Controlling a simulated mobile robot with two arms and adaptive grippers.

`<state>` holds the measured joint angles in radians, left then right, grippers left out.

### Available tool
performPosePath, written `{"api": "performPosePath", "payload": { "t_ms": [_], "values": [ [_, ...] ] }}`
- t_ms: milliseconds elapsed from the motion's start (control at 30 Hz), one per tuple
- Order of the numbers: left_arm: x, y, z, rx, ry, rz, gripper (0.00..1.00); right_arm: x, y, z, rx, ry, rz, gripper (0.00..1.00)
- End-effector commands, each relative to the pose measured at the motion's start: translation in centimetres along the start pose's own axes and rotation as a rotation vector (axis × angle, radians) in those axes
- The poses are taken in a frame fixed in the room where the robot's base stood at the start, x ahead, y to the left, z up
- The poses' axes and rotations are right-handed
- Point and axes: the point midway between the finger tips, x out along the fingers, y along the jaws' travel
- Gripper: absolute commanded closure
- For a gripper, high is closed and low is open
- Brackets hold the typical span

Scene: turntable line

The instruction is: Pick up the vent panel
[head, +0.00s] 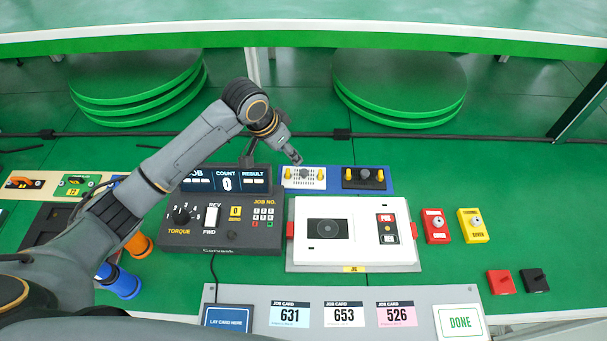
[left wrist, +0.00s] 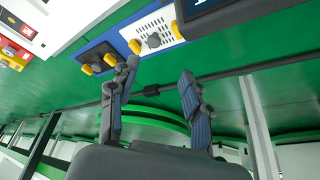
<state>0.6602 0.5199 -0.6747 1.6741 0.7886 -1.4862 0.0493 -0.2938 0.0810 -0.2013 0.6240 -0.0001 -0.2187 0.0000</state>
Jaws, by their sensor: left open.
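The vent panel (head: 304,183) is a white perforated plate with a grey knob in its middle and a yellow piece at each side. It lies on the blue mat (head: 334,172) behind the control box. It also shows at the top of the left wrist view (left wrist: 167,36). My left gripper (head: 295,158) is above the far edge of the panel, apart from it as far as I can tell. Its two fingers (left wrist: 158,75) are spread with nothing between them in the left wrist view. My right gripper is in neither view.
A black panel (head: 364,184) with yellow pieces lies right of the vent panel. The torque control box (head: 215,236) and a white unit (head: 371,218) stand in front. Round green turntables (head: 400,88) are behind, past a dark rail (head: 400,136).

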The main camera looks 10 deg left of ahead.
Motion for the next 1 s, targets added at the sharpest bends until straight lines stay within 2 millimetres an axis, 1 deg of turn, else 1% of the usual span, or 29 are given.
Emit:
{"api": "performPosePath", "payload": {
  "t_ms": [33,100,200,300,400,533,700,800,900,1000],
  "values": [
    [1.1,0.2,0.1,-0.001,-0.005,0.003,0.51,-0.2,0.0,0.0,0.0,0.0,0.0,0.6],
    [2.5,0.2,0.1,-0.002,-0.004,0.004,0.51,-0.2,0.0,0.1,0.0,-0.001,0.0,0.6],
    [4.4,0.2,0.1,-0.002,-0.004,0.003,0.51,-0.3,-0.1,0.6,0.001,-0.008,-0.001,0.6],
    [5.7,0.1,0.0,-0.001,-0.002,0.002,0.51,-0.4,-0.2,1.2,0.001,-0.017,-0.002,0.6],
    [6.3,0.1,0.0,0.0,-0.001,0.0,0.51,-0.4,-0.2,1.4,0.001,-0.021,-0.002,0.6],
    [7.3,0.4,0.1,0.0,-0.002,0.002,0.51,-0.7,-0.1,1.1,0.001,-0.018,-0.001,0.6],
    [9.9,1.0,0.2,-0.001,-0.003,0.002,0.51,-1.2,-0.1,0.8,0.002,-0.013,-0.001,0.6],
    [11.0,0.9,0.2,-0.001,-0.002,0.001,0.51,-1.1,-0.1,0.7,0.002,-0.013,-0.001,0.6],
    [11.6,0.9,0.2,0.0,0.0,0.0,0.51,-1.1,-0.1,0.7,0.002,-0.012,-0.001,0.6],
    [11.7,0.9,0.2,0.0,0.0,0.0,0.51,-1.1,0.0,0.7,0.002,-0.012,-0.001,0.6]
  ]
}}
